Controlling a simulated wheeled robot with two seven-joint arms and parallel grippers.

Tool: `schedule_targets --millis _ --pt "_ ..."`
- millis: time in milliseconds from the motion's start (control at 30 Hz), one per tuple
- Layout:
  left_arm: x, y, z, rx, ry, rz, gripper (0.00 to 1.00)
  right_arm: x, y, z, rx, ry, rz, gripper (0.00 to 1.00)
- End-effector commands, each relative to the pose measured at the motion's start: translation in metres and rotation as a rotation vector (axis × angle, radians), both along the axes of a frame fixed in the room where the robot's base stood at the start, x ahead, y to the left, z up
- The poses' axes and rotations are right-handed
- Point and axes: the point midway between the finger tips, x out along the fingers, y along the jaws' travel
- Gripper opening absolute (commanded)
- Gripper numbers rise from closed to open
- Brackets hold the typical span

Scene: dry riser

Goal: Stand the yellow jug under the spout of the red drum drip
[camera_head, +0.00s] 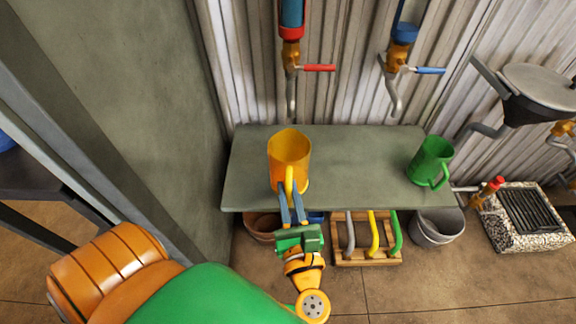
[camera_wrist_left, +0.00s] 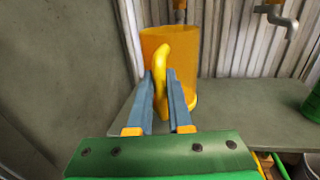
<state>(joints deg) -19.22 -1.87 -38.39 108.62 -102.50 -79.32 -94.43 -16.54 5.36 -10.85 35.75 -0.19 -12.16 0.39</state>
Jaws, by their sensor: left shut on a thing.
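The yellow jug (camera_head: 289,148) is upright at the left part of the grey-green shelf (camera_head: 350,165); I cannot tell whether its base touches the shelf. Its handle faces me. My left gripper (camera_head: 291,205) is shut on that handle, and the wrist view also shows the blue fingers (camera_wrist_left: 166,92) on either side of the handle of the jug (camera_wrist_left: 182,60). The red drum drip (camera_head: 292,30) hangs on the corrugated wall with a red lever. Its spout (camera_head: 291,97) points down behind and above the jug. My right gripper is not in view.
A green jug (camera_head: 431,160) stands at the shelf's right end, below and right of the blue drum drip's spout (camera_head: 393,97). A grey wall (camera_head: 150,90) closes the left side. Pots and a wooden rack (camera_head: 367,250) are under the shelf. The shelf's middle is clear.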

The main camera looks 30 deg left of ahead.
Motion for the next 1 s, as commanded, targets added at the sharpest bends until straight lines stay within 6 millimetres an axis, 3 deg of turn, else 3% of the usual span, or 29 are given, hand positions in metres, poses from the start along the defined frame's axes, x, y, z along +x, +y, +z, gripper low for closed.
schedule_targets --millis 1000 --pt "0.061 0.038 0.001 -0.001 -0.002 0.001 0.00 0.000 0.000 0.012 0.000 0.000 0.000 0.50"
